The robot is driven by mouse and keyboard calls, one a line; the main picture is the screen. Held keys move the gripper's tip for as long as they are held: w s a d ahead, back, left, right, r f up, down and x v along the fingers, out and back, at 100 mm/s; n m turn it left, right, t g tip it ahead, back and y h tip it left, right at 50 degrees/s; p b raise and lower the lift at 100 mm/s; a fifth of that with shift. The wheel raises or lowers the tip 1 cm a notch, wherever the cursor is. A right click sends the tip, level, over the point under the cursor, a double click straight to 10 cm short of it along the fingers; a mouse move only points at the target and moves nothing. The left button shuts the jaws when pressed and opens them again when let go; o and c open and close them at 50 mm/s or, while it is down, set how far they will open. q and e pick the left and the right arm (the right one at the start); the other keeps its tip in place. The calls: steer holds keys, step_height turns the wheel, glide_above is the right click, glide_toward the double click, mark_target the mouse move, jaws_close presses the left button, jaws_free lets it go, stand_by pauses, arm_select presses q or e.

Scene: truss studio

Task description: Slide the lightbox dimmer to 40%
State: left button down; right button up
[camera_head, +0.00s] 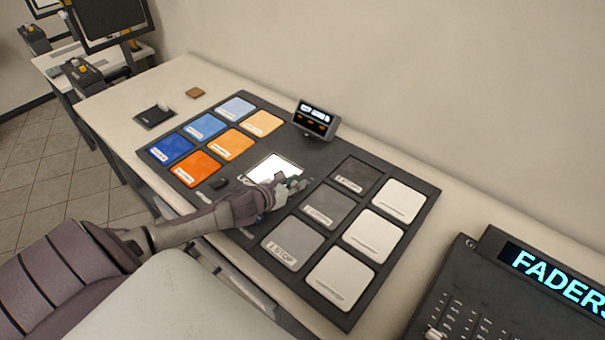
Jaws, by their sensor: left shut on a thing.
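The lightbox (274,168) is a bright white lit square in the middle of a dark board. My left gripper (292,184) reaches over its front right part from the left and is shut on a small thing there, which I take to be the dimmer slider. The fingers hide the slider and most of its track, so its setting cannot be read. A small display (316,117) with lit white and orange marks stands behind the lightbox; its text is too small to read. My right gripper is not in view.
Blue and orange tiles lie left on the board (349,320); grey and white tiles lie right. A small black block (220,183) sits left of the lightbox. A fader console (480,270) stands at right. A dark pad (154,116) and brown piece (195,92) lie at the far left.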

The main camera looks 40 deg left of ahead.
arm_select(q)
steer(key=c, duration=1)
jaws_free()
steer(key=shift+o, duration=0.2)
steer(key=v, duration=1)
steer(key=shift+s, duration=0.35)
steer(key=shift+s+r, duration=0.35)
steer(key=shift+s, duration=0.2)
